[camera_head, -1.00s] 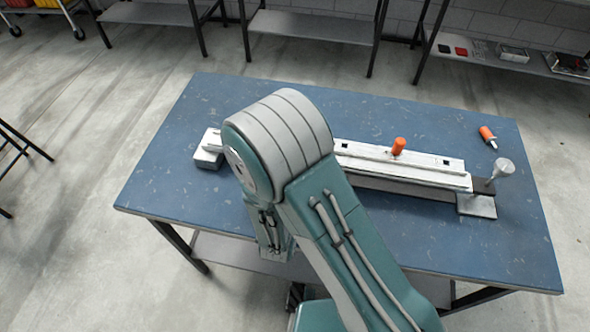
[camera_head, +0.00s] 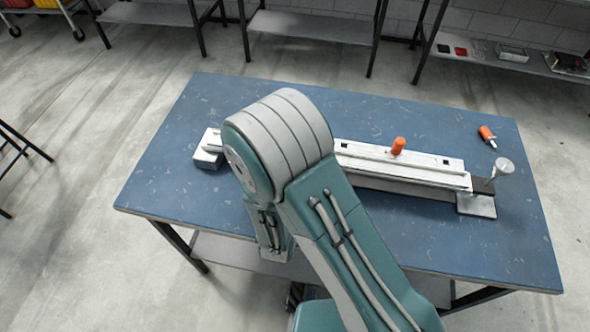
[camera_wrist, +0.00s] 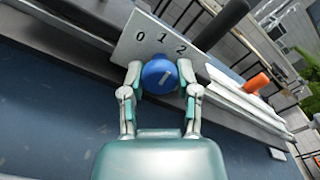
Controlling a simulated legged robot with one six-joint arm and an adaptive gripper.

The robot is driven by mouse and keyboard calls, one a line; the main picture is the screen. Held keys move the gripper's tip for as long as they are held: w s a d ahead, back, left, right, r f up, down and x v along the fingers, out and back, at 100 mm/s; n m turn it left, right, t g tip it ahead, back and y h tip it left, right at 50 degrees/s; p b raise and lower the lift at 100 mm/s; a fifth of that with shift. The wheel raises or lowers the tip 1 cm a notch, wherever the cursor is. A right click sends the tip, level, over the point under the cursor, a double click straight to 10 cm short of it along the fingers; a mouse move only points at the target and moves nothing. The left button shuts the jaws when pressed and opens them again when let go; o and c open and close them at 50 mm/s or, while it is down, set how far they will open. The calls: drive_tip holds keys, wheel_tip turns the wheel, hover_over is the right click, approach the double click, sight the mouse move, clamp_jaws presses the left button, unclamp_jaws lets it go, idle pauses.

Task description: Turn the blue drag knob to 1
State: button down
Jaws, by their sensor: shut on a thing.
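The blue knob (camera_wrist: 160,77) is in the middle of the wrist view, with a pale line on its face. The line is tilted, its upper end leaning right. Behind it is a light grey plate (camera_wrist: 143,32) marked 0, 1 and 2 from left to right. My gripper (camera_wrist: 160,80) has one finger on each side of the knob and is shut on it. In the head view my arm hides the knob, the number plate and my gripper.
A long white rail device (camera_head: 420,165) lies across the blue table (camera_head: 450,235). It carries an orange knob (camera_head: 398,145), also in the wrist view (camera_wrist: 256,83). An orange-handled tool (camera_head: 487,133) lies at the right. A black handle (camera_wrist: 222,22) rises beside the plate. The table front is clear.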

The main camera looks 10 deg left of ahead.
drive_tip(key=shift+r+n, duration=0.1)
drive_tip(key=shift+n, duration=1)
drive_tip(key=shift+c, duration=1.6)
unclamp_jaws()
